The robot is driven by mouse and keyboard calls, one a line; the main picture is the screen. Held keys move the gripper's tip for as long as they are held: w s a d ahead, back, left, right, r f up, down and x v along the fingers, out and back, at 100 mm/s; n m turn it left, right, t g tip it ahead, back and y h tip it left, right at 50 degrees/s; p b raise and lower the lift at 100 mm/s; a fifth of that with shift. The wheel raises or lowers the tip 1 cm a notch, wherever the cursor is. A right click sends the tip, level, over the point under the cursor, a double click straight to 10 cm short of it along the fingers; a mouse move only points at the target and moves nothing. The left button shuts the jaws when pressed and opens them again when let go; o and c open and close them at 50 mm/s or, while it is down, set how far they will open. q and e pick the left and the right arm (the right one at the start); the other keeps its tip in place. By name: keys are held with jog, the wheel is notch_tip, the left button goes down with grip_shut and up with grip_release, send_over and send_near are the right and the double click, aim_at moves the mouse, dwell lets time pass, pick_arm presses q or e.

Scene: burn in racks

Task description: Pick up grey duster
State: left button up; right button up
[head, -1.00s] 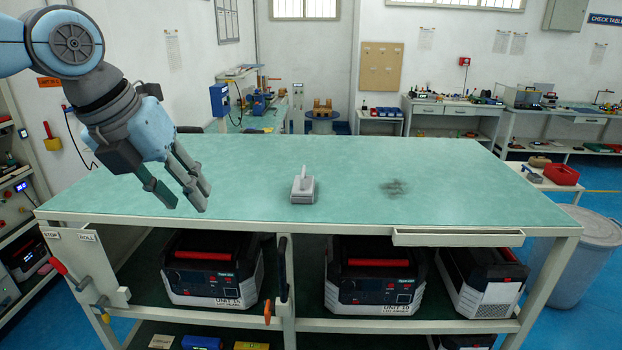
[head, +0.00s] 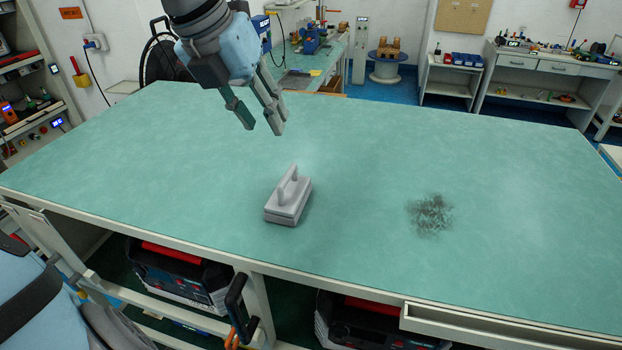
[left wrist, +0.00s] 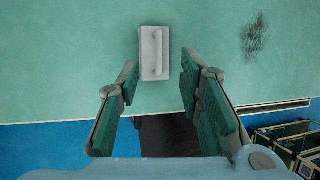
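The grey duster (head: 289,197), a flat block with a raised handle, lies on the green table top (head: 170,150) in the head view. My left gripper (head: 260,125) is above the table, up and to the left of the duster in the picture. It is empty, with its fingers apart. In the left wrist view the duster (left wrist: 154,54) shows beyond the open fingertips (left wrist: 158,75), between their lines and not touched. My right gripper is not in view.
A dark smudge (head: 431,214) marks the table to the right of the duster. The table top around both is otherwise clear. A drawer (head: 500,333) is at the front edge, and boxed units (head: 180,275) stand on the shelf below.

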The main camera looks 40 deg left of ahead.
pick_arm(q)
jog(key=b, duration=0.2)
send_near(288, 173)
notch_tip(288, 173, down, 3)
jog(key=w+f, duration=0.2)
jog(key=w+f+p, duration=0.1)
jog(key=w+f, duration=0.1)
jog(key=f, duration=0.1)
jog(key=shift+w+d+f, duration=0.15)
jog(key=shift+w+f, duration=0.1)
jog(key=shift+s, duration=0.25)
jog(key=shift+s+r, duration=0.1)
jog(key=shift+s, duration=0.05)
jog(key=c, duration=0.3)
jog(key=shift+s, duration=0.1)
jog(key=c, duration=0.3)
grip_shut()
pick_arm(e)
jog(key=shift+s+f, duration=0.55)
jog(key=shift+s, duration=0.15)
